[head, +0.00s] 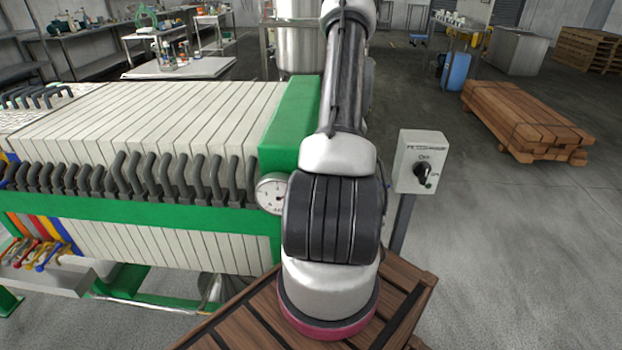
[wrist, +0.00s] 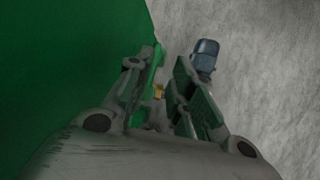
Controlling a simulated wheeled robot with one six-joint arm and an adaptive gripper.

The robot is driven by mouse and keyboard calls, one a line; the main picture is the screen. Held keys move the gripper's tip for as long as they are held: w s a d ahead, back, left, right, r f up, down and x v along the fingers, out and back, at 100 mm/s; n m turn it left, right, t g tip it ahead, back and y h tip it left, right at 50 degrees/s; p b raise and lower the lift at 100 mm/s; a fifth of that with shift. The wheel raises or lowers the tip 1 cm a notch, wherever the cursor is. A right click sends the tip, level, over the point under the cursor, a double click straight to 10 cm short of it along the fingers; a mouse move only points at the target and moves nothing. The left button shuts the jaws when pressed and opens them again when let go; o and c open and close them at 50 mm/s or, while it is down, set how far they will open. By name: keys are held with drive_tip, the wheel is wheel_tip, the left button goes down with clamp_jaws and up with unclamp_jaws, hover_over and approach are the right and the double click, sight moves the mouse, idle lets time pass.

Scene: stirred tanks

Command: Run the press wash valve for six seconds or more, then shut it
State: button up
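A dark blue block-like part (wrist: 205,56), possibly the wash valve's handle, shows in the wrist view just beyond and to the right of the right finger. A small brass-yellow piece (wrist: 158,91) shows between the fingers. My gripper (wrist: 167,75) is open, with a narrow gap between the fingers, beside the green press end (wrist: 70,60). I cannot tell whether a finger touches the blue part. In the head view my arm hides the gripper and most of the valve area; a sliver of blue (head: 387,184) shows at its right edge.
The filter press (head: 180,130) with its green end frame (head: 292,110) fills the left. A dial gauge (head: 271,193) is on it. A grey switch box (head: 421,160) with a black knob stands on a post right of my arm. Timber (head: 525,118) lies farther right; open floor lies between.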

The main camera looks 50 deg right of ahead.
drive_tip(key=x, duration=0.8)
drive_tip(key=shift+w+a+r, duration=0.1)
drive_tip(key=shift+w+a, duration=0.15)
drive_tip(key=shift+w, duration=0.05)
clamp_jaws()
